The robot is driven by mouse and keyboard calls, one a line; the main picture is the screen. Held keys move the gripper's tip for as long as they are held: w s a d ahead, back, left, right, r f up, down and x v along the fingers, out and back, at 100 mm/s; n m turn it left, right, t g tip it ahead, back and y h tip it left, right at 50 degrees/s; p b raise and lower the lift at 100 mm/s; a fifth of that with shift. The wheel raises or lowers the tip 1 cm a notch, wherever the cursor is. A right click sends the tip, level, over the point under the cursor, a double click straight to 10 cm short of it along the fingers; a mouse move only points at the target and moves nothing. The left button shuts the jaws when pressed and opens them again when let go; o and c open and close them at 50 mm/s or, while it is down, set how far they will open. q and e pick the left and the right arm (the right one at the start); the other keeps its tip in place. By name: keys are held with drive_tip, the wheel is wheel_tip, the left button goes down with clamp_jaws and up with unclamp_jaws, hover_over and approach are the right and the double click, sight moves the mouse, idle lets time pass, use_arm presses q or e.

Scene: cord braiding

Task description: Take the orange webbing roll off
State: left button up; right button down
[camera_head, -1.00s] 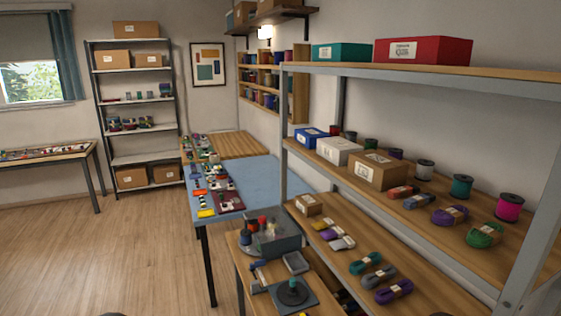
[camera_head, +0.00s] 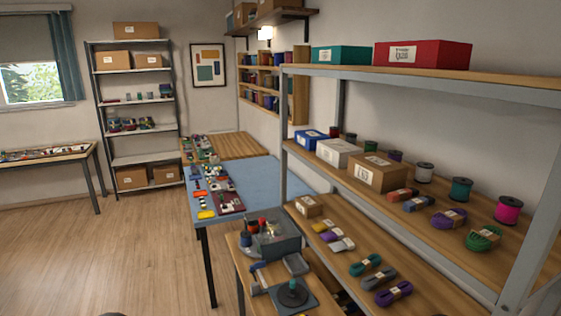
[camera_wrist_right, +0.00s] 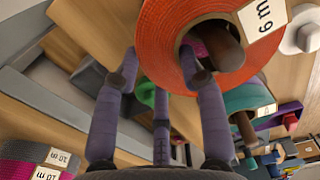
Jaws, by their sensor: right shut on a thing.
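The orange webbing roll (camera_wrist_right: 158,45) fills the top middle of the right wrist view, with a white "6 m" label (camera_wrist_right: 263,18) on its face. My right gripper (camera_wrist_right: 160,68) is shut on its wall. One finger reaches into the core opening and the other lies against the outer edge. A brown peg (camera_wrist_right: 222,48) shows in the roll's opening; I cannot tell how far it passes through. I cannot make out the orange roll in the head view. My left gripper is not in view.
A teal roll (camera_wrist_right: 246,97) on another brown peg is close at the right, with a white spool (camera_wrist_right: 302,35) above. Labelled webbing (camera_wrist_right: 40,155) lies at lower left. In the head view, a metal-framed shelf (camera_head: 440,88) stands at right and open floor (camera_head: 110,260) at left.

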drive_tip(key=shift+r+p, duration=2.6)
drive_tip(key=shift+r, duration=1.2)
